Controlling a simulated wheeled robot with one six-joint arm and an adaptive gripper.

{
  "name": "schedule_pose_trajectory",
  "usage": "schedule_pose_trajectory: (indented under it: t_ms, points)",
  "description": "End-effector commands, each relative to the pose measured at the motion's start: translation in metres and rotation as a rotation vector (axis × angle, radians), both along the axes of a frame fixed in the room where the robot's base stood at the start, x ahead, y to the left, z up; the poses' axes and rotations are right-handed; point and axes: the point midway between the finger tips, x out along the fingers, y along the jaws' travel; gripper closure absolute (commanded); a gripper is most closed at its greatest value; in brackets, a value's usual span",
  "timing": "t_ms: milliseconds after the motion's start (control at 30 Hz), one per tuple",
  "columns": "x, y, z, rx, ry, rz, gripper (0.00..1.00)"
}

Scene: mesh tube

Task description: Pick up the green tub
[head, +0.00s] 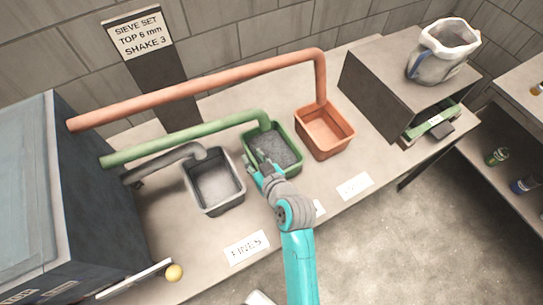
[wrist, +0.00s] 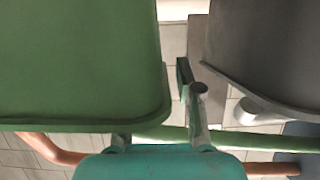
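The green tub (head: 297,165) stands on the bench, holding dark grey gravel, under the end of a green pipe (head: 190,137). In the wrist view the green tub (wrist: 75,65) fills the upper left, close to the camera. My gripper (head: 258,162) is at the tub's near left side. One finger shows in the gap between the green tub and the grey tub, apart from the green wall. The other finger goes out of sight behind the green tub. The fingers are spread apart, with a green wall seen between them.
A grey tub (head: 216,204) stands close on the left, under a grey pipe; it also shows in the wrist view (wrist: 270,45). An orange tub (head: 347,146) is on the right under an orange pipe (head: 200,90). A jug (head: 437,66) sits on a box at the back right.

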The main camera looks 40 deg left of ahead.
Motion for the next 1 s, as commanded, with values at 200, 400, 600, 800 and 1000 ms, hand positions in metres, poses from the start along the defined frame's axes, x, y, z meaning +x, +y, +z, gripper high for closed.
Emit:
schedule_pose_trajectory:
  t_ms: [200,400,600,800,1000]
  points:
    - [0.0052,0.0129,-0.0055,0.0,0.0,0.0,0.65]
    - [0.0053,0.0129,-0.0053,0.0,0.0,0.0,0.68]
    - [0.0053,0.0128,-0.0053,0.0,0.0,0.0,1.0]
    - [0.0058,0.0131,-0.0033,0.003,-0.003,-0.001,1.0]
    - [0.0052,0.013,-0.0044,0.002,0.0,0.0,1.0]
